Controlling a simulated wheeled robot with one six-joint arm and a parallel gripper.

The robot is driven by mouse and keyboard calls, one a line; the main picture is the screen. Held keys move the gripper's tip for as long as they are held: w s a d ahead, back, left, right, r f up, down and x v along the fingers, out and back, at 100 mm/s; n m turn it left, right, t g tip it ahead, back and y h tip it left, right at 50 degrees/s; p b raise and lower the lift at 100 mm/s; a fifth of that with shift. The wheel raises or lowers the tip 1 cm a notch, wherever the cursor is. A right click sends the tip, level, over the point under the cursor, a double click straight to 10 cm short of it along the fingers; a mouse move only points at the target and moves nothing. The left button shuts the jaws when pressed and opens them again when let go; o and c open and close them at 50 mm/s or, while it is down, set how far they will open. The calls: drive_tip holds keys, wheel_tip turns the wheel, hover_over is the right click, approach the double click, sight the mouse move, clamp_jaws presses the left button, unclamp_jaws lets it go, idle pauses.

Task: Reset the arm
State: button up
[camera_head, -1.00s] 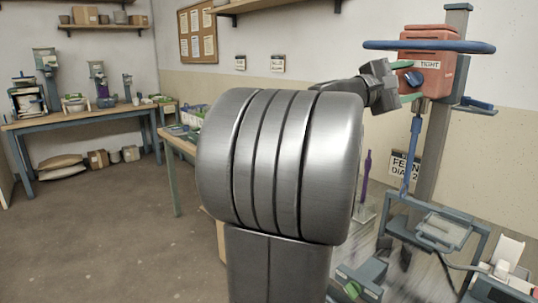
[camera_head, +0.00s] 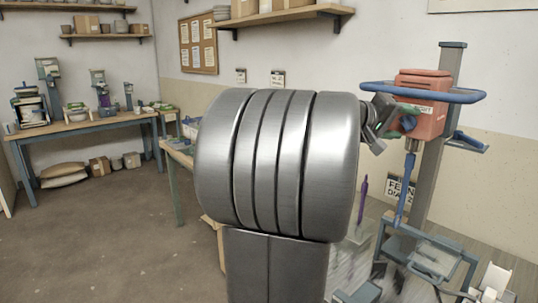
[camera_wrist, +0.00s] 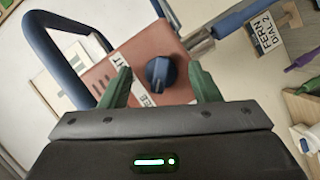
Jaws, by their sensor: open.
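My gripper (camera_wrist: 159,76) is open and empty, with its two green fingers spread apart in the wrist view. In the wrist view a dark blue knob (camera_wrist: 159,73) on a red box (camera_wrist: 130,62) shows between the fingers, with a gap on each side. In the head view my gripper (camera_head: 392,120) is in front of the left side of the red box (camera_head: 428,88), which sits on a grey post (camera_head: 437,150). My large metal arm link hides much of the middle of the head view and most of my arm.
A blue ring bar (camera_head: 385,88) runs around the red box, and also shows in the wrist view (camera_wrist: 50,50). A blue shaft (camera_head: 404,190) hangs below the box. A "FERN DIAL 2" sign (camera_wrist: 268,32) is nearby. A bench (camera_head: 80,128) stands far left; the floor between is open.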

drive_tip(key=shift+r+m+t+y+p, duration=0.1)
drive_tip(key=shift+m+t+y+p, duration=0.3)
drive_tip(key=shift+m+p, duration=0.6)
drive_tip(key=shift+s, duration=0.1)
